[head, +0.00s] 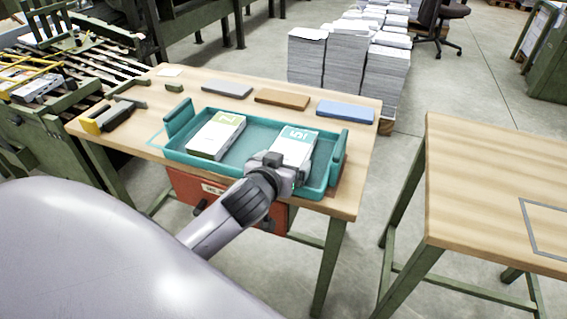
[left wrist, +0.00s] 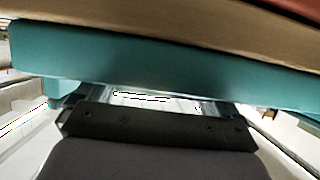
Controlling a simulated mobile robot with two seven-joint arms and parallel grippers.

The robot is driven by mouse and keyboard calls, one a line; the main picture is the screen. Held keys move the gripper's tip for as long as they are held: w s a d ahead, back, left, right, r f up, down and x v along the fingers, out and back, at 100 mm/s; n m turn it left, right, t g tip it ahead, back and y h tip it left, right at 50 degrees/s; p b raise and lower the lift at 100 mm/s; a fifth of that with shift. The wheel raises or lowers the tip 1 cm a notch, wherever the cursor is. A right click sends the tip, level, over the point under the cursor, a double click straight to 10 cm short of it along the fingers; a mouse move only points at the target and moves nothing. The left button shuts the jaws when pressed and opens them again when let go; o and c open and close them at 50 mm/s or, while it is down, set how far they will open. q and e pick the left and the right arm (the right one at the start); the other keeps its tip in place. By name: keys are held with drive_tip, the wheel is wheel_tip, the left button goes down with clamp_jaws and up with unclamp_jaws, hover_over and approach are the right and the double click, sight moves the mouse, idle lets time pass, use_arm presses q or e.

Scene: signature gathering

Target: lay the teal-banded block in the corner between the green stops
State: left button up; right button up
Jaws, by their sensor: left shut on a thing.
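The teal-banded block (head: 295,147), white with a "5" on its band, is at the right part of the teal tray (head: 250,152). My left gripper (head: 280,172) is shut on its near end. The fingertips are partly hidden, and I cannot tell whether the block rests on the tray floor or is slightly raised. In the left wrist view a teal tray wall (left wrist: 150,60) crosses in front of the gripper (left wrist: 150,105). My right gripper is not in view.
A green-banded block (head: 216,136) lies in the tray's left part. Grey (head: 227,88), brown (head: 282,99) and blue (head: 346,111) flat blocks line the table's back. A yellow and dark tool (head: 106,119) lies at left. A second wooden table (head: 490,170) with a grey outline stands at right, across a gap.

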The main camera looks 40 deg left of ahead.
use_arm(q)
drive_tip(key=shift+f, duration=0.1)
drive_tip(key=o, duration=0.8)
drive_tip(key=shift+o, duration=0.2)
